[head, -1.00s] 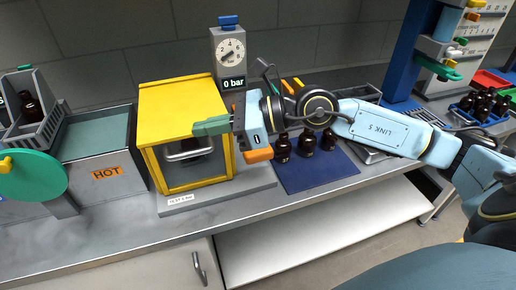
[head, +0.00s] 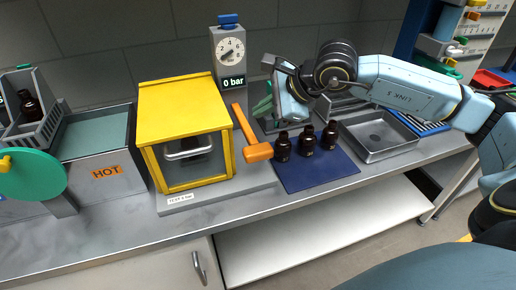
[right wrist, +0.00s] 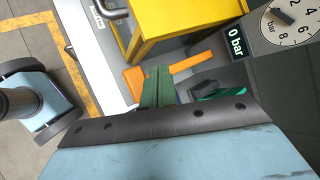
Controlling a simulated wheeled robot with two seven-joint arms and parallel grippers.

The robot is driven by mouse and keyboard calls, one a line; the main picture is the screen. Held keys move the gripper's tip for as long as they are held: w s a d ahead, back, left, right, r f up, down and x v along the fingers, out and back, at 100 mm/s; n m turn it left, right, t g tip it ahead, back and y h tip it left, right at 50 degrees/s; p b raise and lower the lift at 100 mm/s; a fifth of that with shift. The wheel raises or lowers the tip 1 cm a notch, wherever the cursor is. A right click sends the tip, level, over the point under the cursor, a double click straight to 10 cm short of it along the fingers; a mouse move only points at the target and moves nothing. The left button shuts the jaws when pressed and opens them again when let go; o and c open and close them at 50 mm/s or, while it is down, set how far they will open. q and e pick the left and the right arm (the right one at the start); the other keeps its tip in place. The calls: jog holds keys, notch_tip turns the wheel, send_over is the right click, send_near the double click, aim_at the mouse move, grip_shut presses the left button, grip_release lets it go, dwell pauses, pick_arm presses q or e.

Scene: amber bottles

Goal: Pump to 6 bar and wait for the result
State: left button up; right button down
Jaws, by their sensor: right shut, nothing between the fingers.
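The yellow test chamber (head: 185,105) stands on a grey base, its glazed front apparently closed behind a metal handle (head: 188,154). The dial gauge (head: 230,50) stands behind it; its display (head: 234,82) reads 0 bar, also in the right wrist view (right wrist: 236,42). The orange pump lever (head: 258,152) with its slanting bar lies right of the chamber. My right gripper (head: 262,107) is shut and empty, behind and right of the lever's grip. In the right wrist view its green fingers (right wrist: 158,85) appear in front of the orange lever (right wrist: 135,82). My left gripper is out of view.
Three amber bottles (head: 307,140) stand on a blue mat (head: 318,172), close to the lever's right. A metal tray (head: 378,137) lies further right. At left are a bath marked HOT (head: 107,172), a green disc (head: 30,172) and a bottle rack (head: 45,125).

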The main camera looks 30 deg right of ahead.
jog(key=b, duration=0.4)
send_over(263, 150)
notch_tip(263, 150, down, 7)
jog(key=shift+w+f+b, duration=0.1)
jog(key=shift+f+b, duration=0.4)
jog(key=shift+f, duration=0.1)
dwell(1.4)
jog(key=shift+a+f+b, duration=0.1)
jog(key=shift+f+b, duration=0.3)
jog(key=shift+b, duration=0.3)
